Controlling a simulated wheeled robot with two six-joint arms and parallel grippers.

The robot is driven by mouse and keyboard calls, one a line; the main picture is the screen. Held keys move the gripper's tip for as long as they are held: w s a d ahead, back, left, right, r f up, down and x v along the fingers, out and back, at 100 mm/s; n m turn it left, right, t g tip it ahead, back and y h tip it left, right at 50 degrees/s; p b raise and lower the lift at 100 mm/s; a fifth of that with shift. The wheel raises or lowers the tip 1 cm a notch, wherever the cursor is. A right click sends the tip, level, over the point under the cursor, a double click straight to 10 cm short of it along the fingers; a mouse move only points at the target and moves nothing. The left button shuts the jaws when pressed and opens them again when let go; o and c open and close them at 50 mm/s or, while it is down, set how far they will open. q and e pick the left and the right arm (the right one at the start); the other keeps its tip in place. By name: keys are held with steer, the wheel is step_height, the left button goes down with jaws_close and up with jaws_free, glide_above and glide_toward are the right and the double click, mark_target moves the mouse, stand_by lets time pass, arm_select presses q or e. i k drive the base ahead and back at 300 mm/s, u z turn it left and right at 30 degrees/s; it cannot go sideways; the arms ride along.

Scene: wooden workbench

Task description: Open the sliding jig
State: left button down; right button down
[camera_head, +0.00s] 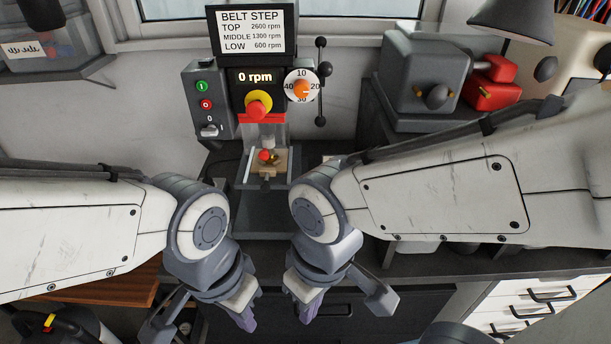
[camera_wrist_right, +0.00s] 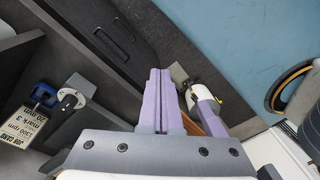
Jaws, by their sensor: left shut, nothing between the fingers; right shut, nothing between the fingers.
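The sliding jig (camera_head: 251,181) sits on the drill press table below the chuck. A small red knob (camera_head: 264,156) and a light wooden piece (camera_head: 283,160) show at it; its finer parts are too small to tell. My left gripper (camera_head: 248,322) points down in front of the bench, well short of the jig. My right gripper (camera_head: 308,310) hangs beside it, also apart from the jig. In the right wrist view the right gripper's purple fingers (camera_wrist_right: 158,78) are pressed together and empty. The jig does not show there.
The drill press control panel (camera_head: 257,78) reads 0 rpm and has a red-yellow stop button. A grey machine with a red vise (camera_head: 490,82) stands at the back right. Drawers (camera_head: 535,300) are at lower right. A job card (camera_wrist_right: 20,125) shows in the wrist view.

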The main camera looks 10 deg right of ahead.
mark_target(280, 165)
steer(key=z, duration=1.3)
steer(key=k, duration=0.8)
steer(key=u, duration=1.55)
